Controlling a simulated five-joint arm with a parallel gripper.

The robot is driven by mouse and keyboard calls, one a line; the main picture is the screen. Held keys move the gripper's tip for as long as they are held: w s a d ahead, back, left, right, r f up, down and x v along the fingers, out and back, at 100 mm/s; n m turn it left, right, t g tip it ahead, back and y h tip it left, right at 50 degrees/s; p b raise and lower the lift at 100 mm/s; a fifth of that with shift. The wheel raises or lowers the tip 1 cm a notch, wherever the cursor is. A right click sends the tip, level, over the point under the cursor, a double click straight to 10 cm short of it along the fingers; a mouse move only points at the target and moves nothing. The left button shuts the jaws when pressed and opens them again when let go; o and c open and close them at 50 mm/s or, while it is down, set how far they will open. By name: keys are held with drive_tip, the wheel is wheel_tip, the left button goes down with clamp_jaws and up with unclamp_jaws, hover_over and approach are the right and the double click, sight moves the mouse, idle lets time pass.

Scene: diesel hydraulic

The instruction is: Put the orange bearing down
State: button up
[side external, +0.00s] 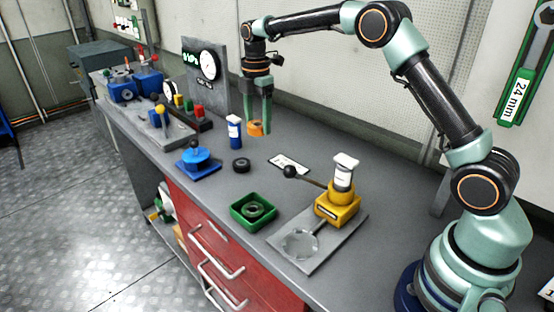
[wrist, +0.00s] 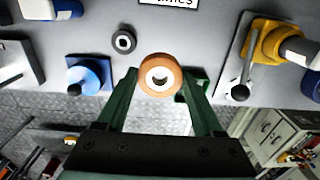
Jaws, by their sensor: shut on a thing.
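The orange bearing (side external: 256,129) is held between the fingertips of my gripper (side external: 257,122), above the grey workbench (side external: 215,178). In the wrist view the orange bearing (wrist: 160,76) shows as a ring with a pale inner part and a dark hole, between the two green fingers of my gripper (wrist: 158,85). My gripper is shut on it. In the side view the fingers partly cover the bearing, and it appears apart from the bench top.
A black ring (side external: 241,165) and a blue bottle (side external: 234,132) stand near. A green tray (side external: 254,210) holds a dark bearing. A yellow lever device (side external: 338,205) stands at right, a blue device (side external: 197,162) at left. A white label (side external: 289,163) lies on the bench.

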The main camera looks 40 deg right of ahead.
sight(260, 180)
wheel_tip(260, 180, down, 16)
idle(0.5)
drive_tip(key=shift+f, duration=0.1)
drive_tip(key=o, duration=1.4)
